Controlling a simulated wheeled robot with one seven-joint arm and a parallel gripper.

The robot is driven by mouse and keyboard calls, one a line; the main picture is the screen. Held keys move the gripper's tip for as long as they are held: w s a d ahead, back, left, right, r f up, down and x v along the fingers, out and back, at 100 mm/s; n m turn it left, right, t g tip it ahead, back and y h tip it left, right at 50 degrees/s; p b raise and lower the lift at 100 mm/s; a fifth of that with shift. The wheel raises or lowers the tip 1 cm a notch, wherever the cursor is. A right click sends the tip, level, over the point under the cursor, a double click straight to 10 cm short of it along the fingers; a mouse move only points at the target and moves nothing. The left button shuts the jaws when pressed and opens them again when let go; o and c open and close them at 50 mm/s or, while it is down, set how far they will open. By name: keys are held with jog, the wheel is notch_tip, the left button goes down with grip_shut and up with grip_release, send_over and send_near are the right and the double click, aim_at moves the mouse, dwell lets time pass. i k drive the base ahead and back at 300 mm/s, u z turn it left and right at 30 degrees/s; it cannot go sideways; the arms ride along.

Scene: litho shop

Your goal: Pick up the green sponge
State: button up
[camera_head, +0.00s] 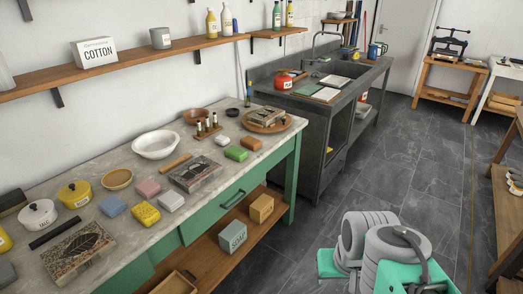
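The green sponge (236,153) is a small block lying flat on the stone top of the green workbench (165,242), toward its right end. An orange block (251,143) lies just behind it to the right, and a white block (222,140) lies behind it to the left. Nothing covers the green sponge. Grey and teal links of my arm show at the lower right, over the floor and apart from the bench. My gripper's fingers do not show.
A stone slab with a dark picture (195,173) lies left of the sponge. Pink (149,189), blue (112,206) and yellow (145,213) blocks lie further left. A round wooden tray (283,126) and stamp rack (207,130) stand behind. Grey floor (395,160) is open at right.

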aim_at(236, 154)
jog(key=u, duration=0.05)
jog(key=i, duration=2)
jog(key=u, duration=3.25)
